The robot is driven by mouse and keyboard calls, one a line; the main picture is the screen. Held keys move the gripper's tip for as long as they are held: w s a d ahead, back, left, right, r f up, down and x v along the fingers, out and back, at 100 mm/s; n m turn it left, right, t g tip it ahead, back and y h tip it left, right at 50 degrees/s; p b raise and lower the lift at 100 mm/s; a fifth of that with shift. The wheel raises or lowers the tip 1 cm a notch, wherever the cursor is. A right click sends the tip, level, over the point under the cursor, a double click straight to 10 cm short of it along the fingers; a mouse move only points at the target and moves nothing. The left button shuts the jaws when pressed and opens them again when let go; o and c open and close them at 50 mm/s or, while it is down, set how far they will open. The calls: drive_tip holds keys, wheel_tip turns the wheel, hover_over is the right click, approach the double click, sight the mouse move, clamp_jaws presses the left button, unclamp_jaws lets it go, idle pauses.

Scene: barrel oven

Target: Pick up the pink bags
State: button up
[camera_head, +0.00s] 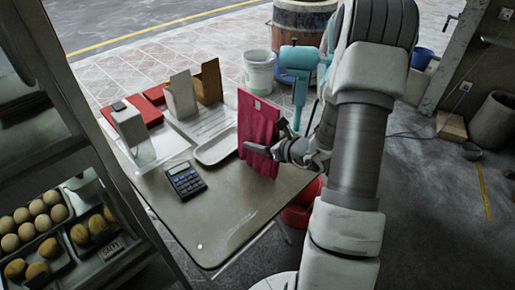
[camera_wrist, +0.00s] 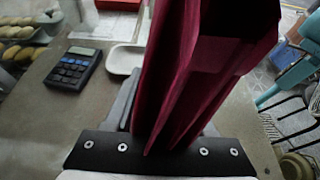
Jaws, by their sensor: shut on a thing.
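The pink bags (camera_head: 258,128) show as a flat, dark pink stack standing upright over the right part of the table. My gripper (camera_head: 264,150) is shut on the pink bags near their lower part. In the wrist view the pink bags (camera_wrist: 205,65) rise between the fingers and fill the middle of the picture. The fingertips are mostly hidden behind the bags there. I cannot tell whether the lower edge of the bags touches the table.
The table (camera_head: 225,215) holds a calculator (camera_head: 186,179), a white tray (camera_head: 216,146), cardboard holders (camera_head: 195,90) and red boxes (camera_head: 146,104). A shelf of round food (camera_head: 35,220) is at left. The table's front is clear.

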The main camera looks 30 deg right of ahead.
drive_tip(key=c, duration=0.4)
clamp_jaws()
drive_tip(key=shift+r, duration=0.15)
